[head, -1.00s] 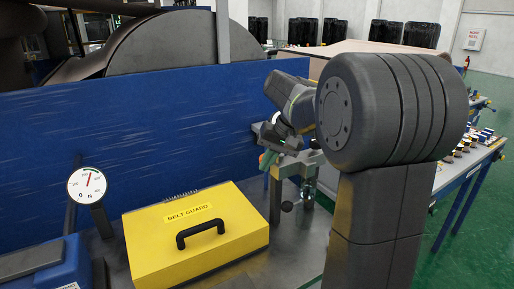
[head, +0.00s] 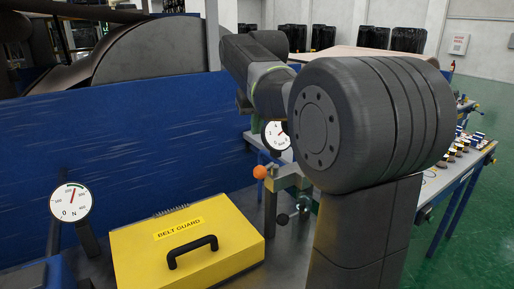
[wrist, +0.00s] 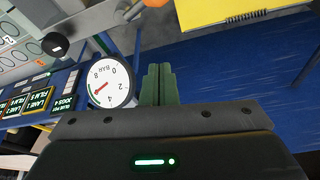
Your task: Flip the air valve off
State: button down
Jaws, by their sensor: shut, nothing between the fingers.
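In the head view, an orange ball (head: 260,172) sits at the left end of a metal fitting. I cannot tell for sure that this is the air valve's handle. A round white gauge (head: 276,135) is just above it, partly covered by my arm. In the wrist view, the gauge (wrist: 110,83) reads BAR, and its red needle points towards a green band. My gripper (wrist: 158,70) shows there with its green fingers shut and empty, beside the gauge. In the head view, my arm hides the fingers.
A yellow belt guard box (head: 187,245) with a black handle stands on the bench, a dial marked N (head: 70,202) to its left. A blue panel (head: 120,150) runs behind. A black knob (head: 282,219) is below the fitting. Labelled panels (wrist: 38,101) show in the wrist view.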

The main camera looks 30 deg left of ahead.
aim_at(265, 169)
jog(key=x, duration=1)
jog(key=s+d, duration=0.1)
jog(key=s+d+p, duration=0.1)
jog(key=s+d, duration=0.1)
jog(key=shift+d+f, duration=0.1)
jog(key=shift+f, duration=0.15)
